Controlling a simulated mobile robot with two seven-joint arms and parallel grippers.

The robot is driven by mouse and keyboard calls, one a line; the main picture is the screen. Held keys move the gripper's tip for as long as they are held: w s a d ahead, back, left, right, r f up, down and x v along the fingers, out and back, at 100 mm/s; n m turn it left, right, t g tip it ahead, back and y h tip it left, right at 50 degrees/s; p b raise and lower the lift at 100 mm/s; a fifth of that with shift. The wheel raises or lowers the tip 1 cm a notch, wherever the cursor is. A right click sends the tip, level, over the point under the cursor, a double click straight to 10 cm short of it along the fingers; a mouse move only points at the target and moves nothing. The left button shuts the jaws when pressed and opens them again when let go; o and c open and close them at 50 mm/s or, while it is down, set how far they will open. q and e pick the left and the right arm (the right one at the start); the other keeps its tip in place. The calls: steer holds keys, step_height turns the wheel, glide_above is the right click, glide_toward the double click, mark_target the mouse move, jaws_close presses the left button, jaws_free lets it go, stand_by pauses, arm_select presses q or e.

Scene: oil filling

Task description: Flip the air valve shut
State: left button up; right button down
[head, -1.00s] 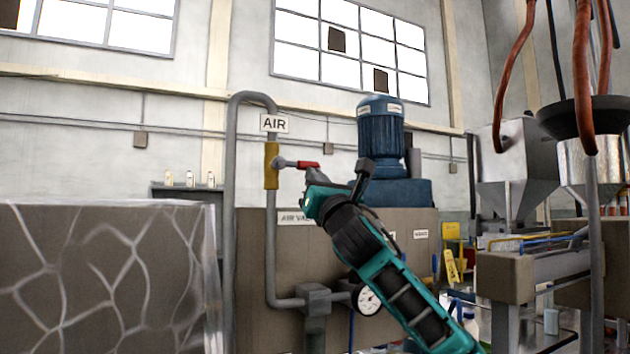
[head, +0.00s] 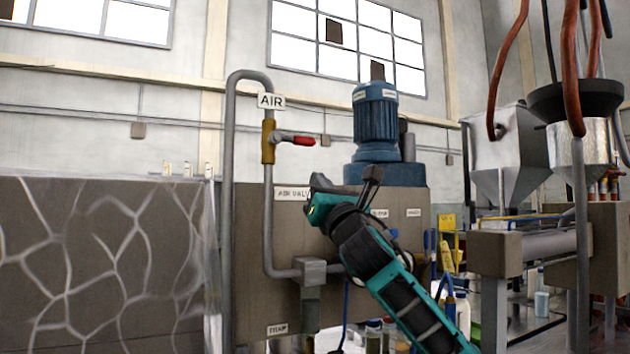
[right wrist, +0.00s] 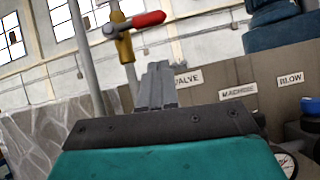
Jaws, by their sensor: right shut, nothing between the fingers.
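The air valve is a yellow body (head: 268,141) on a grey vertical pipe, under a white AIR sign (head: 271,101). Its red-tipped handle (head: 303,141) sticks out sideways to the right, across the pipe. The right wrist view also shows the red handle (right wrist: 148,20) and the yellow body (right wrist: 124,47) beyond the fingers. My right gripper (head: 314,190) is below and slightly right of the handle, apart from it. Its fingers (right wrist: 155,84) are shut together and empty. My left gripper is not in view.
A brown panel (head: 240,290) with labels and a blue motor (head: 377,125) stands behind my right arm. A marbled block (head: 90,260) fills the lower left. Red hoses (head: 503,70) and a steel hopper (head: 505,155) are at right. Space around the handle looks clear.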

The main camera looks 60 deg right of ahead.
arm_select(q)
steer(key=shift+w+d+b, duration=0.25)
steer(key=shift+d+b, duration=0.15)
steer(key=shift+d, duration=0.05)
arm_select(e)
steer(key=shift+v, duration=2.9)
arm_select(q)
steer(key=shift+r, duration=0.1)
arm_select(e)
steer(key=shift+r, duration=0.1)
